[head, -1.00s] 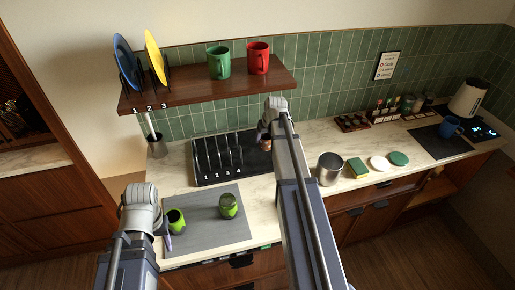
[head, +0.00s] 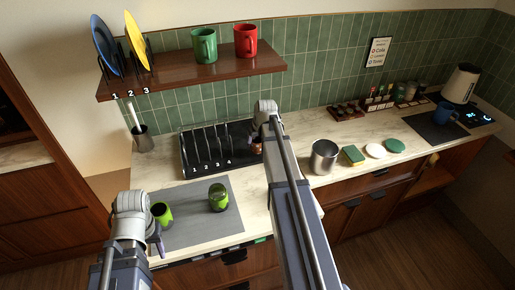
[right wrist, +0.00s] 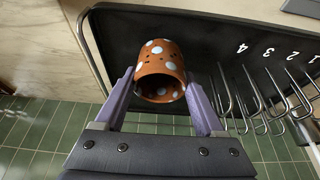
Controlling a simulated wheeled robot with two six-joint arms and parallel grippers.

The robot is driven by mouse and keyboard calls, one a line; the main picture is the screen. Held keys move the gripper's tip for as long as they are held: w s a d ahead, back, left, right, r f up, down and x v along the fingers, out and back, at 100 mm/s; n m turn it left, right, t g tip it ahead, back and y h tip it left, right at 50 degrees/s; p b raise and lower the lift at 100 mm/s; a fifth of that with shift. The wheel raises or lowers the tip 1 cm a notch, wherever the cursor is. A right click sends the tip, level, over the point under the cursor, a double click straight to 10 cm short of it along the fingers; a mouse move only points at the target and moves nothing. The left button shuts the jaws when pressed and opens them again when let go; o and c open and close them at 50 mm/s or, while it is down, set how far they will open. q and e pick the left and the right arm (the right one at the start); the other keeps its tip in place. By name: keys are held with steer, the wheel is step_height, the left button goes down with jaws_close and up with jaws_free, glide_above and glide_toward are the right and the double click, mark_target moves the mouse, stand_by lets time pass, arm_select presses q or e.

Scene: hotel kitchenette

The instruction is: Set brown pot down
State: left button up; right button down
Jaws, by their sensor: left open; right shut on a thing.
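The brown pot (right wrist: 160,62), orange-brown with pale spots and small dark holes, is between the purple fingers of my right gripper (right wrist: 160,88). Its open rim faces the right wrist camera. It is at the bare end of the black rack tray (right wrist: 205,35), beside the wire slots; I cannot tell whether it touches the tray. In the head view only a bit of the pot (head: 256,147) shows beside my right arm, which hides that gripper. My left gripper (head: 156,240) is open and low over the near counter, by a green cup (head: 162,214), mostly hidden by its own wrist.
The numbered wire slots (head: 210,146) stand left of the pot. A grey mat (head: 226,228) holds the green cup and a green jar (head: 218,198). A metal canister (head: 323,158) and sponge (head: 353,155) stand right of my right arm. A shelf (head: 190,73) with mugs hangs above.

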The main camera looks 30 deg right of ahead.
arm_select(q)
step_height(320, 180, down, 2)
steer(key=shift+f+b, duration=0.2)
steer(key=shift+b, duration=0.5)
arm_select(e)
step_height(320, 180, down, 2)
steer(key=shift+f, duration=0.25)
arm_select(q)
steer(key=shift+r, duration=0.15)
arm_select(e)
steer(key=shift+r, duration=0.15)
arm_select(q)
steer(key=shift+f, duration=0.2)
arm_select(e)
steer(key=shift+c, duration=2.2)
jaws_free()
steer(key=shift+f, duration=0.2)
steer(key=o, duration=0.4)
arm_select(q)
steer(key=shift+r, duration=0.15)
arm_select(e)
steer(key=shift+o, duration=0.2)
steer(key=shift+r, duration=0.2)
arm_select(q)
step_height(320, 180, up, 11)
steer(key=p, duration=1.1)
arm_select(e)
steer(key=v, duration=1.2)
